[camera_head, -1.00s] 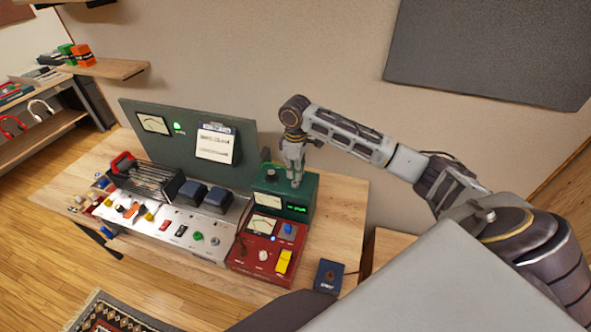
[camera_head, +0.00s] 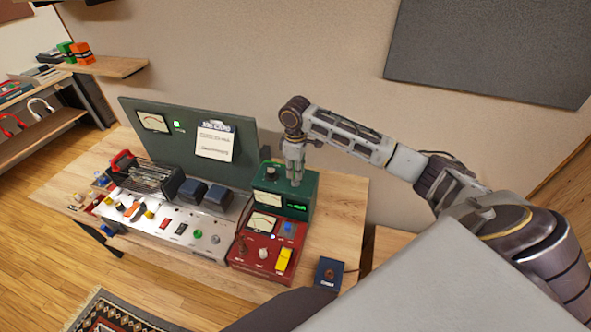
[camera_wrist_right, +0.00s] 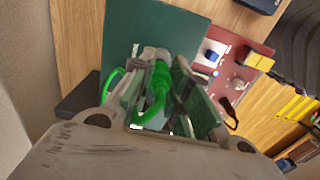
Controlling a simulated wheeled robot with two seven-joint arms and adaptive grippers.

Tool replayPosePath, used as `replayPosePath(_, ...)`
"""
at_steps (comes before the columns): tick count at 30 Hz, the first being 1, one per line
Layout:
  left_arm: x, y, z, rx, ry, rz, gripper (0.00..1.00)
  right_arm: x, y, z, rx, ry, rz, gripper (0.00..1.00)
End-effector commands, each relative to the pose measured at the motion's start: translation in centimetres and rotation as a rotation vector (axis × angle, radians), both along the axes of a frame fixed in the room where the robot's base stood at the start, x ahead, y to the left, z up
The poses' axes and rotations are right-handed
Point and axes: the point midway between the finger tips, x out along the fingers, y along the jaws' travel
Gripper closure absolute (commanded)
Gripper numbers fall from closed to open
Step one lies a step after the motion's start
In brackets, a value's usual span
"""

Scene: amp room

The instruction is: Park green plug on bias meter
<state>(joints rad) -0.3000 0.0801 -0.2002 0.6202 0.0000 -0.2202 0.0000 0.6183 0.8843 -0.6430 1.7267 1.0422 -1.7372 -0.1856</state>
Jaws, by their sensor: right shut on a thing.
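The bias meter is a dark green box (camera_head: 270,181) with a lit dial and a small green display, standing at the right end of the bench. My right gripper (camera_head: 295,181) points down over its top, toward the back right. In the right wrist view my right gripper (camera_wrist_right: 170,95) is shut on the green plug (camera_wrist_right: 160,80), whose bright green cable loops beside the fingers. The green top of the meter (camera_wrist_right: 135,35) lies just beyond the plug. I cannot tell whether the plug touches it. My left gripper is not in view.
A red metered unit (camera_head: 255,250) sits directly in front of the bias meter. A long pale panel (camera_head: 170,240) with knobs and switches runs to the left. A dark upright panel (camera_head: 235,165) with a clipboard (camera_head: 214,140) stands behind. The bench (camera_head: 345,200) is clear right of the meter.

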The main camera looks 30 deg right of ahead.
Motion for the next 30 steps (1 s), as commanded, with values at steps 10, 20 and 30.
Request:
replayPosePath(10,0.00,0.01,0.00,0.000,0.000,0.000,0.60,0.01,0.01,-0.32,0.000,0.000,0.000,1.00)
replayPosePath(20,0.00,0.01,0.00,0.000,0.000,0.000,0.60,0.01,0.01,-0.61,0.001,-0.001,0.000,1.00)
replayPosePath(30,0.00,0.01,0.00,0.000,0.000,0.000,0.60,0.02,0.02,-0.91,0.001,-0.001,0.000,1.00)
